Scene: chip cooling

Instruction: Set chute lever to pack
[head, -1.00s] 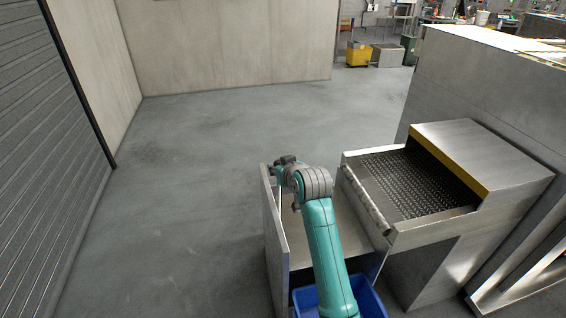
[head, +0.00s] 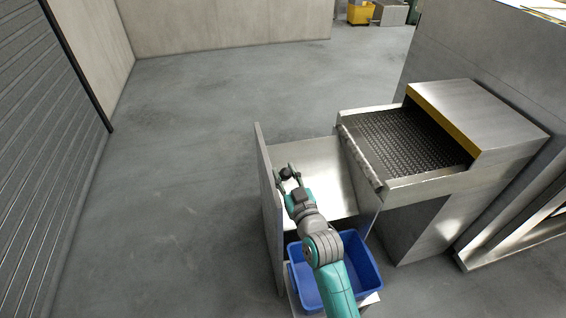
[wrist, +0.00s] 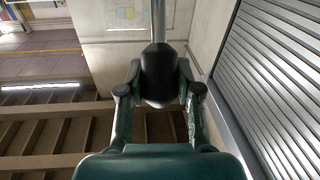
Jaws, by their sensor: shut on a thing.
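The chute lever is a metal rod with a black knob (wrist: 158,75), seen in the centre of the wrist view. My gripper (wrist: 159,92) has its two fingers on either side of the knob and is shut on it. In the head view my gripper (head: 289,177) is over the chute, beside the upright side panel on the left, with the dark knob (head: 286,173) between its fingers. The chute (head: 325,165) is a bare metal slope. The lever's base and any position marks are not visible.
A blue bin (head: 368,262) stands below the chute, partly behind my arm. A conveyor (head: 405,140) with a dark perforated belt and a yellow-edged hood is at the right. The upright grey panel (head: 268,205) borders the chute. Open floor (head: 180,180) lies to the left.

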